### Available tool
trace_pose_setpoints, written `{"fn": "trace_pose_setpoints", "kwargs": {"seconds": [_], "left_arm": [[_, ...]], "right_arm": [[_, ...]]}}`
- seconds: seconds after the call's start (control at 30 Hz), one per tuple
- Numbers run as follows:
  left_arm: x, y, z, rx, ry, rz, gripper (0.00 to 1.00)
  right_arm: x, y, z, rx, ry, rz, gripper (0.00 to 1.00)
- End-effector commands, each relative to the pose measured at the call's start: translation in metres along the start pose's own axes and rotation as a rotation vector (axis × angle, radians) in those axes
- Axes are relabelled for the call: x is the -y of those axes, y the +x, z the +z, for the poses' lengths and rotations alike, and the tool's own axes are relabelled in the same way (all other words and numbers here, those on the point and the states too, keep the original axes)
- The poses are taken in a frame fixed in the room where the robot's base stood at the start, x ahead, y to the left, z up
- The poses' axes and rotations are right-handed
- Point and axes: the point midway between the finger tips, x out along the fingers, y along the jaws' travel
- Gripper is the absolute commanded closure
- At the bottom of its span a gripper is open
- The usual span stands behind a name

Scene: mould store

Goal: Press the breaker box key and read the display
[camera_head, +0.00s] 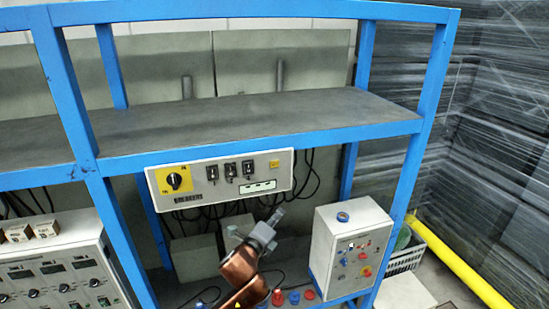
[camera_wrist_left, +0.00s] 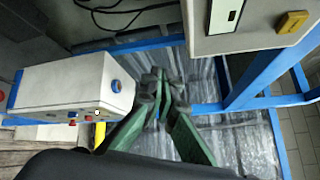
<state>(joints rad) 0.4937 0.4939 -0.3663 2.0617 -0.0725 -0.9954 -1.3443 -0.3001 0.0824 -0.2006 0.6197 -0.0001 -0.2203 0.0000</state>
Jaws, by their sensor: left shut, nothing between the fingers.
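The breaker box (camera_head: 222,193) is a pale panel marked BREAKERS, hung under the blue rack's shelf. It carries a yellow key (camera_head: 274,164) at its upper right and a small display (camera_head: 258,187) below that; its content is too small to read. In the left wrist view the box (camera_wrist_left: 240,43) is at the upper right, with the yellow key (camera_wrist_left: 292,21) showing. My left gripper (camera_head: 279,214) is shut and empty, below the box's right part and apart from the key. Its fingertips also show in the left wrist view (camera_wrist_left: 155,87). My right gripper is not in view.
A white control box (camera_head: 330,245) with a blue top button stands at lower right. Another panel with dials (camera_head: 55,270) is at left. The blue rack post (camera_head: 415,175) and shelf (camera_head: 260,115) frame the space. Cables hang behind the breaker box. Red and blue connectors (camera_head: 293,297) lie below.

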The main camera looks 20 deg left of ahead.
Motion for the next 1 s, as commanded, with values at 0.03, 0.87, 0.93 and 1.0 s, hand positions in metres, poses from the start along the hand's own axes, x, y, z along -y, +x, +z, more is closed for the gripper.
{"fn": "trace_pose_setpoints", "kwargs": {"seconds": [0.03,0.87,0.93,1.0], "left_arm": [[0.038,-0.012,0.008,0.006,0.047,-0.040,1.00],[0.155,-0.072,0.025,0.042,0.268,-0.189,1.00],[0.154,-0.069,0.028,0.043,0.268,-0.189,1.00],[0.152,-0.065,0.031,0.044,0.268,-0.189,1.00]], "right_arm": [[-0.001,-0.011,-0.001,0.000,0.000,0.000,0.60],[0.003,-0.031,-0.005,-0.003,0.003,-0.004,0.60],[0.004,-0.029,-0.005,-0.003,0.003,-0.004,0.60],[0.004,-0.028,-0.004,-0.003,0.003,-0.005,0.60]]}}
